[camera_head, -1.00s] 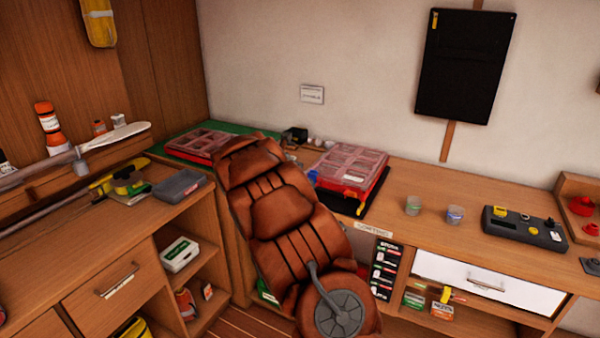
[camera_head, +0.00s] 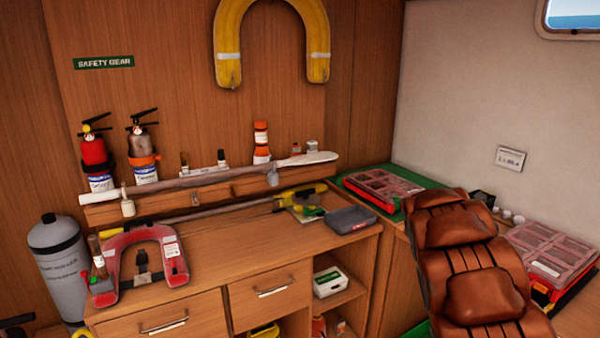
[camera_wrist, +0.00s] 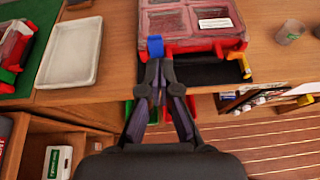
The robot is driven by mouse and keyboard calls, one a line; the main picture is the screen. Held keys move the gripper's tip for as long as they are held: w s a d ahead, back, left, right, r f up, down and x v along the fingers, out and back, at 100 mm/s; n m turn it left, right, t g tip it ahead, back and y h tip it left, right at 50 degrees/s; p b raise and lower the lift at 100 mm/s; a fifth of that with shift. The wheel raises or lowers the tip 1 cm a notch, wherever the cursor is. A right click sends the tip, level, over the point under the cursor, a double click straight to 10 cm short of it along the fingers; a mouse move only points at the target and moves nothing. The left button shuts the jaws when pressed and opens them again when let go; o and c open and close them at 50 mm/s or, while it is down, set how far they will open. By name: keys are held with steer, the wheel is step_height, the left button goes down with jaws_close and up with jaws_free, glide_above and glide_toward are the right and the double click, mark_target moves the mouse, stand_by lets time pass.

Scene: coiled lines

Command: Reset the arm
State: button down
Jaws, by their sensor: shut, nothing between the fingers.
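My gripper (camera_wrist: 155,72) shows in the wrist view, with its dark fingers together and nothing between them. It is over the front of the wooden counter (camera_wrist: 110,75), by the near edge of a red organizer box (camera_wrist: 192,44) with clear lids. A blue latch (camera_wrist: 155,47) on that box shows just beyond the fingertips. I cannot tell whether they touch it. I cannot make out the gripper in the head view, where the same box (camera_head: 552,262) is at the right.
A white tray (camera_wrist: 70,52) lies left of the gripper, near a green mat (camera_wrist: 40,20). A clear cup (camera_wrist: 290,32) stands at the right. The left bench holds a red horseshoe-shaped item (camera_head: 118,268) and a grey case (camera_head: 352,219).

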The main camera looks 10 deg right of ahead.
steer(key=s+a+r+m+g+y, duration=0.1)
steer(key=s+a+m+g+y, duration=0.1)
steer(key=s+a+m, duration=0.6)
steer(key=s+a+r+m+g+y, duration=0.15)
steer(key=s+a+m, duration=0.3)
steer(key=s, duration=0.75)
steer(key=s+a+f+m+g+y, duration=0.1)
steer(key=s+a+f+m+y, duration=0.1)
steer(key=s+a, duration=0.6)
steer(key=s+a+f+m+y, duration=0.2)
steer(key=s+a+m+y, duration=0.1)
steer(key=s+a, duration=0.6)
steer(key=s+a+f+m+g+y, duration=0.1)
steer(key=s+a+f+m+y, duration=0.2)
steer(key=s+a, duration=0.5)
steer(key=a+m, duration=0.1)
steer(key=a, duration=0.1)
steer(key=shift+s+a+g+y, duration=0.15)
steer(key=shift+a+g+y, duration=0.15)
steer(key=shift+g+y, duration=0.05)
steer(key=shift+d, duration=0.1)
